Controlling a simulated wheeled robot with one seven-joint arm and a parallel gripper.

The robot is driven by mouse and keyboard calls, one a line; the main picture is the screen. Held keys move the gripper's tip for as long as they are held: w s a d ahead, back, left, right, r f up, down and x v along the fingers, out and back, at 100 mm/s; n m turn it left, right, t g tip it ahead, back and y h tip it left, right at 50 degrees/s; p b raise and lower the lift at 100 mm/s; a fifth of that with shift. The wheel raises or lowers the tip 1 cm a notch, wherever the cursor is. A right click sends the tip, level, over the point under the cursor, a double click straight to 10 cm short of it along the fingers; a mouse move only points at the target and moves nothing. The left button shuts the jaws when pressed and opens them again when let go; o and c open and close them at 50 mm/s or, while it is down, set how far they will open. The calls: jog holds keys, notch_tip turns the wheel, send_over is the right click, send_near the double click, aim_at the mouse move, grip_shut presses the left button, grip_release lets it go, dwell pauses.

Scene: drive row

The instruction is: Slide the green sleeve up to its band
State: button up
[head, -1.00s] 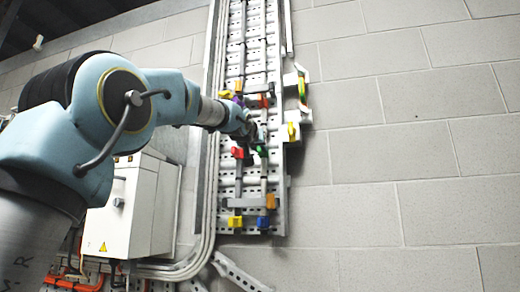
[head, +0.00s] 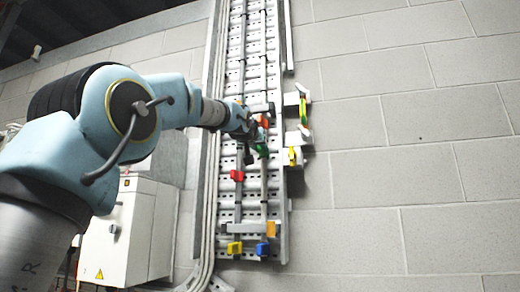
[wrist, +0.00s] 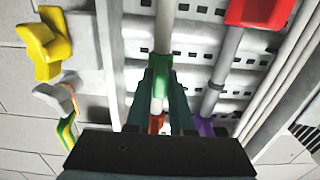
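The green sleeve (head: 260,149) sits on the right-hand vertical rod of the grey wall tray. In the wrist view, which is upside down to the wall, the green sleeve (wrist: 162,76) lies between the two dark fingers of my gripper (wrist: 161,88), which close on its sides. The pale rod (wrist: 163,30) runs through it. An orange-red piece (head: 263,120) is on the same rod just above the sleeve; it shows in the wrist view (wrist: 155,123) between my fingers. I cannot tell whether it is the sleeve's band.
A red sleeve (head: 237,175) is on the left rod, with a purple piece (wrist: 205,126) higher up. A yellow piece (head: 292,156) on a side bracket stands close right. Yellow (head: 234,247) and blue (head: 262,249) pieces are lower down. The block wall at right is bare.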

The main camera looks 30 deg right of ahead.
jog(key=o, duration=0.4)
jog(key=shift+r, duration=0.15)
jog(key=shift+o, duration=0.2)
jog(key=b+v, duration=0.4)
jog(key=v, duration=0.7)
jog(key=shift+b, duration=0.35)
jog(key=shift+w, duration=0.1)
